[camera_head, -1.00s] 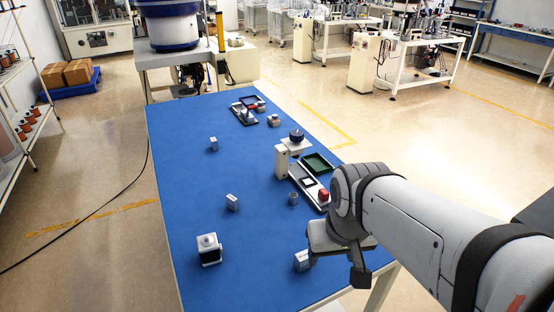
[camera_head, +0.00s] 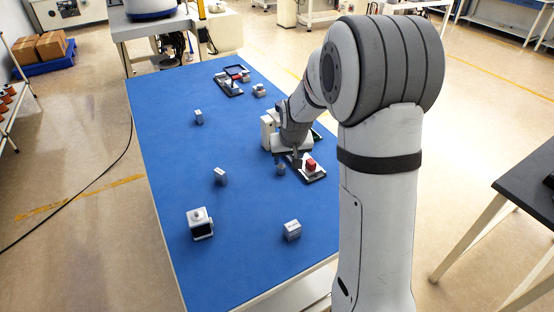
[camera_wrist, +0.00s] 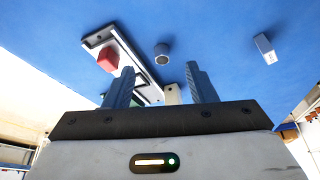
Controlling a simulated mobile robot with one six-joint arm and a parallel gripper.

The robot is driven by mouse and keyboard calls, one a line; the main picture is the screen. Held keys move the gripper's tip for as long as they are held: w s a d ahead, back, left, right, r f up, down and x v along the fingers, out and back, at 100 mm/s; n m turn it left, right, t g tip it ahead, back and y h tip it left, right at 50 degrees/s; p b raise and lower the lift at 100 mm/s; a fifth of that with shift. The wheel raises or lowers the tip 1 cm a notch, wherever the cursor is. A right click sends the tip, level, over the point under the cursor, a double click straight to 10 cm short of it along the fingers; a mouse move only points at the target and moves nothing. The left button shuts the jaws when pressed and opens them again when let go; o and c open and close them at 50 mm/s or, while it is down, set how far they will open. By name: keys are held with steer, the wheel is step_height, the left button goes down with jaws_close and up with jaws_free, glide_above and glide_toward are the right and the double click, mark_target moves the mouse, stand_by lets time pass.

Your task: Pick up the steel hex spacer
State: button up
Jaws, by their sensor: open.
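The steel hex spacer (camera_head: 281,169) is a small grey ring-like piece standing on the blue table, just left of the parts tray. In the wrist view the spacer (camera_wrist: 162,54) shows its dark round hole, beyond the fingertips and between them in the picture. My gripper (camera_wrist: 160,68) is open, with nothing between its fingers. In the head view my gripper (camera_head: 289,156) hangs close to the spacer, and my arm hides part of the tray. The exact gap to the spacer is hard to tell.
The tray (camera_head: 316,177) with a red block (camera_head: 310,164) lies close at the spacer's right. A grey block (camera_head: 291,230), another block (camera_head: 220,176) and a white-and-black device (camera_head: 200,223) stand apart on the table (camera_head: 250,205). The table's left middle is mostly clear.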

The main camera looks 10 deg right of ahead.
glide_toward(282, 167)
step_height(282, 167, down, 2)
steer(key=shift+x, duration=1.25)
steer(key=shift+w+p+x, duration=0.2)
steer(key=shift+p+x, duration=0.6)
steer(key=shift+x, duration=1.9)
steer(key=shift+a, duration=0.1)
jaws_close()
steer(key=shift+r, duration=0.1)
